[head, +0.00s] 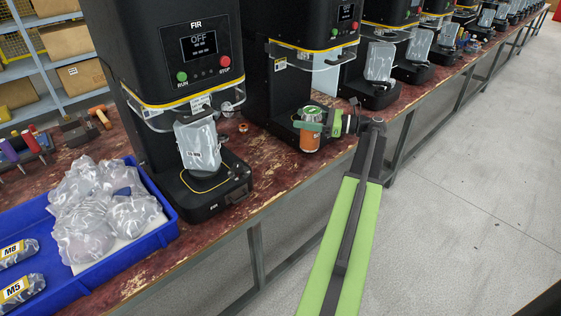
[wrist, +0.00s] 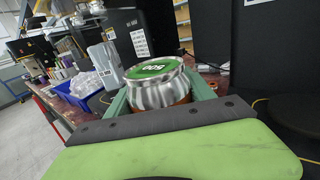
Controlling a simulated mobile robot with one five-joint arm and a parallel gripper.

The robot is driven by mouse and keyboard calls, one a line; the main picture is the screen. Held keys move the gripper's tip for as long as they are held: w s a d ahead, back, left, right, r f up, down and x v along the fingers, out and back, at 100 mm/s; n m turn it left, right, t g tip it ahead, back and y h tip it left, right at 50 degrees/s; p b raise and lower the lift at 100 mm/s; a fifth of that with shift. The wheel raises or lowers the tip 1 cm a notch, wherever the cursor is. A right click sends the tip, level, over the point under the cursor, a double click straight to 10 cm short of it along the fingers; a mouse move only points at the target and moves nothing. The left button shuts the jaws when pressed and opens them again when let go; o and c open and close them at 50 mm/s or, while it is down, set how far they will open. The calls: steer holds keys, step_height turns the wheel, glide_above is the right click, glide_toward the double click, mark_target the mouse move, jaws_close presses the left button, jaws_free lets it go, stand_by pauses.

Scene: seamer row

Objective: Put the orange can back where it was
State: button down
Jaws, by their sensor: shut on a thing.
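The orange can (head: 310,140) has a silver upper part and a green lid. In the head view it is upright at the front of the second black seamer (head: 282,60), by the bench edge. My gripper (head: 309,125) is shut around it, coming from the right.
The nearest seamer, marked FIR (head: 180,50), has a grey wrapped block (head: 198,145) on its base. A blue tray (head: 165,215) with clear plastic bags stands at the left. More seamers run along the worn red bench (head: 265,165). The grey floor (head: 470,190) on the right is clear.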

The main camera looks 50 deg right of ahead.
steer(key=w+a+f+b, duration=0.4)
steer(key=a+f+b, duration=0.4)
steer(key=f+b, duration=0.1)
steer(key=shift+w+f, duration=0.4)
steer(key=shift+f, duration=0.2)
steer(key=shift+c, duration=1.8)
jaws_free()
steer(key=shift+r, duration=0.1)
